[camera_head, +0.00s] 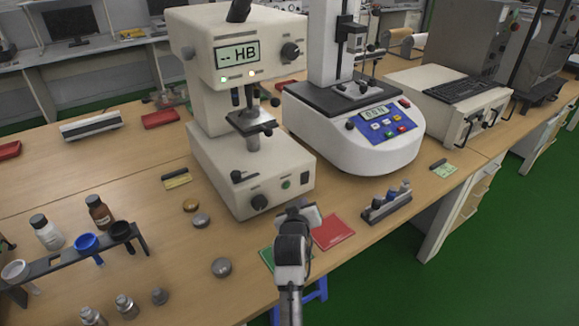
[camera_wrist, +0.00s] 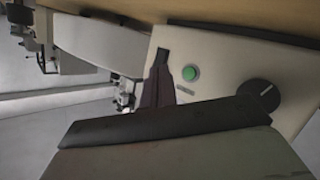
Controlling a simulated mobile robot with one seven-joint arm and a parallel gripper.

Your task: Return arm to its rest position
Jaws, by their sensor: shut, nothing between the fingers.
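My arm (camera_head: 291,262) rises from the bottom centre of the head view, in front of the bench edge. My gripper (camera_head: 300,213) is at its far end, in front of the base of the white hardness tester (camera_head: 232,150). It is shut and holds nothing. The fingertips are small and partly hidden by my wrist in the head view. The wrist view is turned on its side and shows the tester's front panel with a green button (camera_wrist: 190,73) and a black knob (camera_wrist: 264,95) close by. I cannot tell whether the gripper touches the tester.
A red booklet (camera_head: 334,232) and a green one (camera_head: 267,259) lie beside my arm. A small rack (camera_head: 387,205) stands to the right, below a force tester (camera_head: 350,135). Bottles and a funnel rack (camera_head: 70,257) stand at left. Green floor (camera_head: 480,270) is clear at right.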

